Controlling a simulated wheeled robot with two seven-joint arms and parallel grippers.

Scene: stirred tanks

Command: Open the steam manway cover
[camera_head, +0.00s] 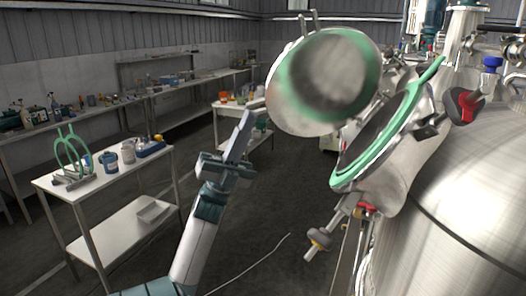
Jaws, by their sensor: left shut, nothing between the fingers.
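The manway cover (326,80) is a round metal lid with a green seal round its inner face. It stands swung away from the manway opening (382,137), whose green-lined rim faces left on the side of the steel tank (462,222). A gap shows between the lid's lower edge and the rim. My left gripper (245,126) points up, shut and empty, to the left of the cover and apart from it. My right gripper is not in view.
A white trolley (104,196) with jars stands at left. Benches (150,97) line the back wall. Floor between is mostly clear, with a thin cable.

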